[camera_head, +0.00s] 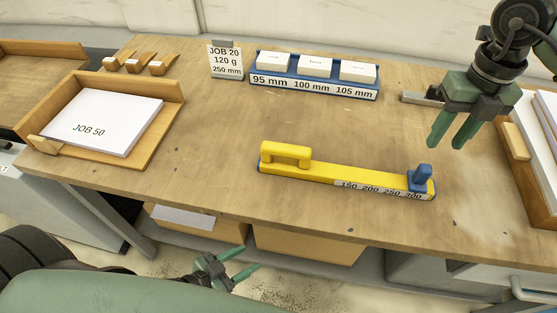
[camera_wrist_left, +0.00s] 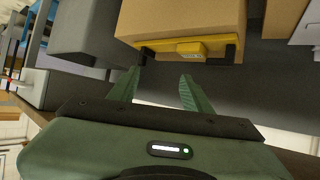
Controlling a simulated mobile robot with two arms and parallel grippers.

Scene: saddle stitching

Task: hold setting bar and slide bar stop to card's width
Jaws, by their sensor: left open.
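The yellow setting bar (camera_head: 325,177) lies on the wooden table, with a raised yellow handle (camera_head: 286,153) at its left end. Its scale reads 150, 200, 250 and 300. The blue bar stop (camera_head: 421,177) sits at the bar's right end, by the 300 mark. The card (camera_head: 226,62) stands upright at the back and reads JOB 20, 120 g, 250 mm. My left gripper (camera_head: 250,262) is open and empty, low in front of the table edge; its fingers also show in the left wrist view (camera_wrist_left: 158,88). My right gripper (camera_head: 448,140) is open and empty above the table, right of the bar.
A blue rack (camera_head: 315,86) marked 95, 100 and 105 mm stands at the back. A wooden tray (camera_head: 147,160) with JOB 50 paper (camera_head: 110,124) is at left, another tray (camera_head: 518,148) at right. A cardboard box (camera_head: 308,244) is below the table. Table around the bar is clear.

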